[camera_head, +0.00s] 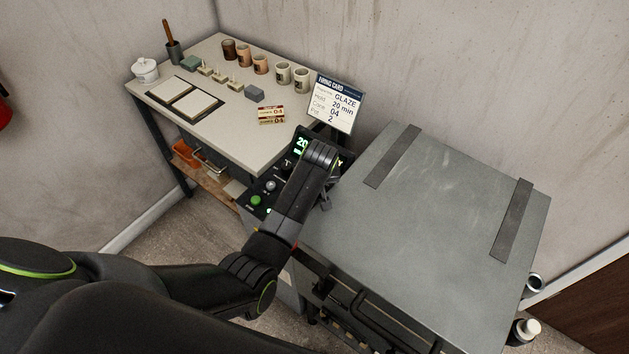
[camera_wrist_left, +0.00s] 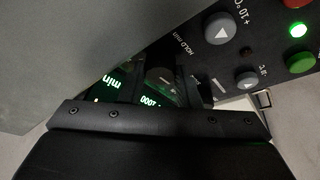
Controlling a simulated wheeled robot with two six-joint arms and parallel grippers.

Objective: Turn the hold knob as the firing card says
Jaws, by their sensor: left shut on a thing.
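The firing card (camera_head: 335,103) stands upright at the back right of the bench in the head view. It reads GLAZE, hold 20 min, cone 04. The dark control panel (camera_head: 270,186) with a green lit display (camera_head: 301,142) is beside the kiln; my left arm covers part of it. The visible display digits look like 20, partly hidden. In the wrist view my left gripper (camera_wrist_left: 160,88) has its fingers on both sides of the round hold knob (camera_wrist_left: 163,75), shut on it. A HOLD min label is printed close by. The knob's pointer angle is unclear. My right gripper is out of view.
The kiln's flat grey lid (camera_head: 430,205) lies right of the panel. The bench (camera_head: 225,125) holds cups, tiles and small blocks. In the wrist view, a grey button (camera_wrist_left: 220,28), a green button (camera_wrist_left: 301,62) and a green lamp (camera_wrist_left: 299,30) sit close to the fingers.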

